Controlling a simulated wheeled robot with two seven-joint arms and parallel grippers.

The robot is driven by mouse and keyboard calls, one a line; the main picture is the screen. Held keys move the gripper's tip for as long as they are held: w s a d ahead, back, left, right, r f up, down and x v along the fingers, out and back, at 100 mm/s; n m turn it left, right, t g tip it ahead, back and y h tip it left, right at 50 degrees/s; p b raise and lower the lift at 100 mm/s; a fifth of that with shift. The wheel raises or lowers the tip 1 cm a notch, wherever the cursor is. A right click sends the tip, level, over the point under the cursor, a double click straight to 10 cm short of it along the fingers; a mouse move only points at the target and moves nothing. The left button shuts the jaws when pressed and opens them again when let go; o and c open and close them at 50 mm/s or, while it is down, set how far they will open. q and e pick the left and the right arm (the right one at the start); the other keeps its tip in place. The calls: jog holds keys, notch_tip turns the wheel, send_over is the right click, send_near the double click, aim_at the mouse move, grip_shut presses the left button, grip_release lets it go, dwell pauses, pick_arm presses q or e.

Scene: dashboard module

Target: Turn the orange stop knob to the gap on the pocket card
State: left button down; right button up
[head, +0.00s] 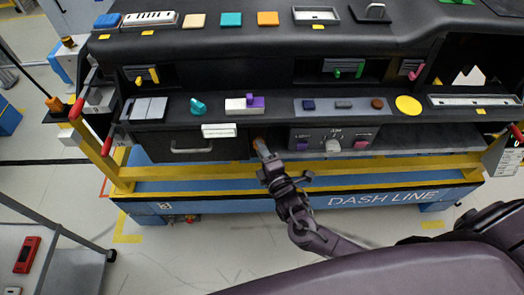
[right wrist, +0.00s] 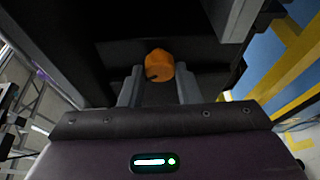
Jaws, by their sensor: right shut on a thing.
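The orange stop knob (right wrist: 160,66) sits in a dark recess under the dashboard, between the two grey fingers of my right gripper (right wrist: 159,85). In the head view a bit of the orange knob (head: 258,143) shows beyond the fingertips of my right gripper (head: 262,152), left of the grey control panel. The right gripper is shut on the knob. A dark notch or mark shows on the knob's lower left in the right wrist view. A white card or sheet (head: 503,158) hangs at the far right edge; its marks are too small to read. My left gripper is not in view.
The grey control panel (head: 318,137) with knobs stands right of the gripper, and a drawer with a handle (head: 190,150) stands left. The yellow rail (head: 215,173) and blue base (head: 260,190) run below. A trolley (head: 60,245) stands at lower left.

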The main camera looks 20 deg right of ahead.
jog(key=o, duration=0.7)
jog(key=s+b, duration=0.1)
jog(key=s, duration=0.6)
jog(key=shift+s+d+r, duration=0.15)
jog(key=shift+s+d, duration=0.2)
jog(key=shift+s, duration=0.05)
